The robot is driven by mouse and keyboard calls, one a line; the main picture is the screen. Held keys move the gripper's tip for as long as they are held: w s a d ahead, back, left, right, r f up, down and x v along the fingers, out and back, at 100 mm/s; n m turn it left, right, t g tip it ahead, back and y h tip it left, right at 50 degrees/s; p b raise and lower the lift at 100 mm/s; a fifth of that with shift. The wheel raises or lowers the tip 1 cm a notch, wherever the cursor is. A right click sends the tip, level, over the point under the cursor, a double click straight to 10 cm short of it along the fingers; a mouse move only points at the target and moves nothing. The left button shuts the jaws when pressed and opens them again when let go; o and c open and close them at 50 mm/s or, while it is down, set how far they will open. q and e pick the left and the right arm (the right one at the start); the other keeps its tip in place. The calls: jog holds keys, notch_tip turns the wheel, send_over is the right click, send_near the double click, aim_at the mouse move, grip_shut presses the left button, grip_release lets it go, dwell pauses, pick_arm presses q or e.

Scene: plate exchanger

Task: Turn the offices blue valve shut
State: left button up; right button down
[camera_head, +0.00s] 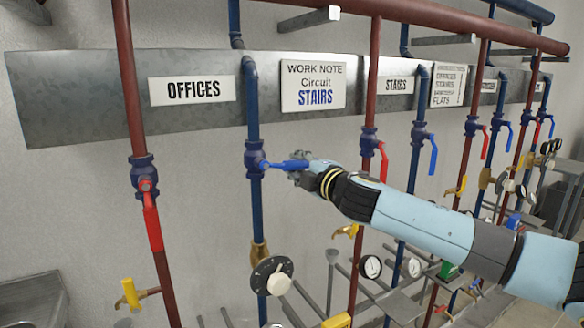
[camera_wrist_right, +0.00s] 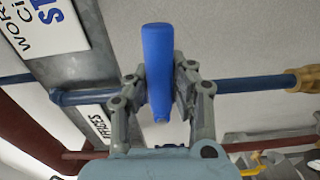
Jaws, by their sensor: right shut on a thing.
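In the right wrist view the blue lever (camera_wrist_right: 158,65) stands between the two grey fingers of the right gripper (camera_wrist_right: 160,88). My left gripper is not in view.
A red valve lever (camera_head: 153,225) hangs down on the red pipe at the left. Another blue lever (camera_head: 433,157) hangs down on the blue pipe to the right. A round dial (camera_head: 272,276) sits low on the offices blue pipe. A work note (camera_head: 313,86) names STAIRS.

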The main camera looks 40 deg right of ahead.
jog(key=shift+r+n, duration=0.25)
jog(key=shift+n, duration=0.25)
jog(key=c, duration=1.1)
grip_release()
jog(key=shift+s, duration=0.1)
jog(key=v, duration=1.2)
